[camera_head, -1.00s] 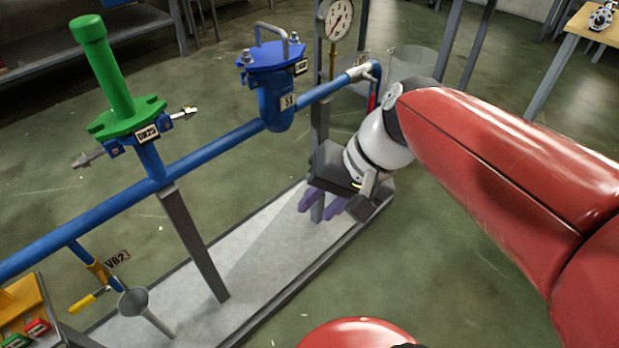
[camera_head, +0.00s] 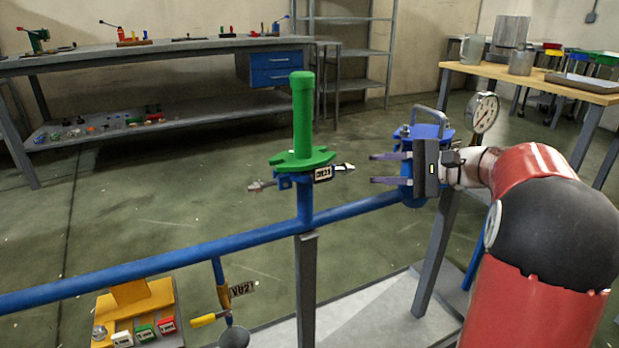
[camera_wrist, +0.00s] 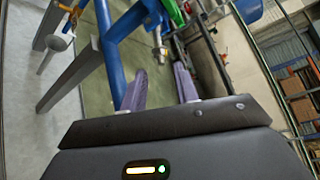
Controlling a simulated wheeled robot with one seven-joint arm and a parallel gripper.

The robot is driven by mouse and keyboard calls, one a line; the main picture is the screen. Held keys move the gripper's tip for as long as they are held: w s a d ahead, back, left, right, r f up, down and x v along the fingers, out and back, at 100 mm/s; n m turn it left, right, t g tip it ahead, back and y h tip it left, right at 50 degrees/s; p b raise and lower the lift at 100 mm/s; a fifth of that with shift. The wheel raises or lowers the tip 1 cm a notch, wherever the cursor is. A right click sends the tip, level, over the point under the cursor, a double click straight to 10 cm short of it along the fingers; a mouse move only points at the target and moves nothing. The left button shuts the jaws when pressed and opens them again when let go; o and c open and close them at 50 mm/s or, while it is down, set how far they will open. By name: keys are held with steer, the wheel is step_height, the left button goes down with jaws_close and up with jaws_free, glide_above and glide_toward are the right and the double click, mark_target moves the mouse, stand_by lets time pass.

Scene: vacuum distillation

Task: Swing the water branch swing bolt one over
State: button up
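The water branch is a blue pipe stub with a green flanged cap (camera_head: 303,125) tagged DN21. Two metal swing bolts stick out sideways below the green flange, one on the left (camera_head: 262,185) and one on the right (camera_head: 343,168). Which is number one I cannot tell. My gripper (camera_head: 376,168) is open and empty, its two fingers pointing left toward the right bolt, with a gap between. In the wrist view, a metal bolt (camera_wrist: 159,47) shows beyond the fingertips of my gripper (camera_wrist: 160,84).
The blue pipe (camera_head: 150,260) runs across below the branch. A blue lidded strainer (camera_head: 427,130) stands behind my gripper, beside a gauge (camera_head: 483,112). A yellow-handled valve (camera_head: 222,300) hangs below the pipe. The floor behind is open.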

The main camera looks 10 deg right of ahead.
mark_target(352, 169)
steer(key=x, duration=0.7)
steer(key=shift+w+a+b, duration=0.15)
steer(key=shift+b, duration=0.15)
jaws_close()
